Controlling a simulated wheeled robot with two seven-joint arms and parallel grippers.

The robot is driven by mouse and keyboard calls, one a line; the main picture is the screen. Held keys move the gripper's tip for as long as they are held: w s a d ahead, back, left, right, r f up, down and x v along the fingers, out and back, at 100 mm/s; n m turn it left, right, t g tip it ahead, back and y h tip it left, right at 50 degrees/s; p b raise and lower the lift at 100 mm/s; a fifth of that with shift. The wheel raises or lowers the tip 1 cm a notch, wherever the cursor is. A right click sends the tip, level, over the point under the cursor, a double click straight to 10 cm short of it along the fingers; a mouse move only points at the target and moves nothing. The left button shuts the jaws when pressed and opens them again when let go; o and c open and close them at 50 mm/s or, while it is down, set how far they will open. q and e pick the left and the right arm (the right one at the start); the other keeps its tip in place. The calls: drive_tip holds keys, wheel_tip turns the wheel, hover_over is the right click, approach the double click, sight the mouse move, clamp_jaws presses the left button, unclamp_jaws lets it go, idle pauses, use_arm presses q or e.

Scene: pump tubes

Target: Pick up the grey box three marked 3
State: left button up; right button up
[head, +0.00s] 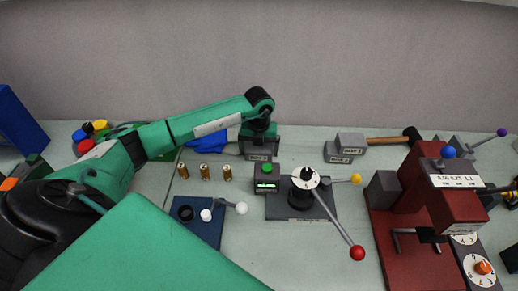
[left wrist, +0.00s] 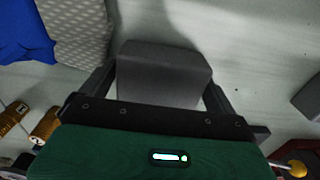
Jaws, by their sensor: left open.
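A grey box (head: 258,156) with a small white label stands at the back of the table, just behind the brass cylinders. The label is too small to read surely as 3. My left gripper (head: 260,135) points down over this box and hides its upper part. In the left wrist view the grey box (left wrist: 165,72) lies between my two open fingers (left wrist: 160,95), with a gap seen on both sides near the tips. I cannot tell whether either finger touches it. Two more labelled grey boxes stand to the right, an upper one (head: 351,140) and a lower one (head: 339,157).
Several brass cylinders (head: 204,172) and a green-buttoned device (head: 267,180) stand in front. A blue cloth-like item (head: 207,141) lies left of the box. A hammer (head: 390,140) is by the right boxes. A lever device (head: 304,196) and red machine (head: 415,220) stand right.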

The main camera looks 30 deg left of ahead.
use_arm(q)
drive_tip(key=c, duration=0.8)
drive_tip(key=shift+c, duration=0.2)
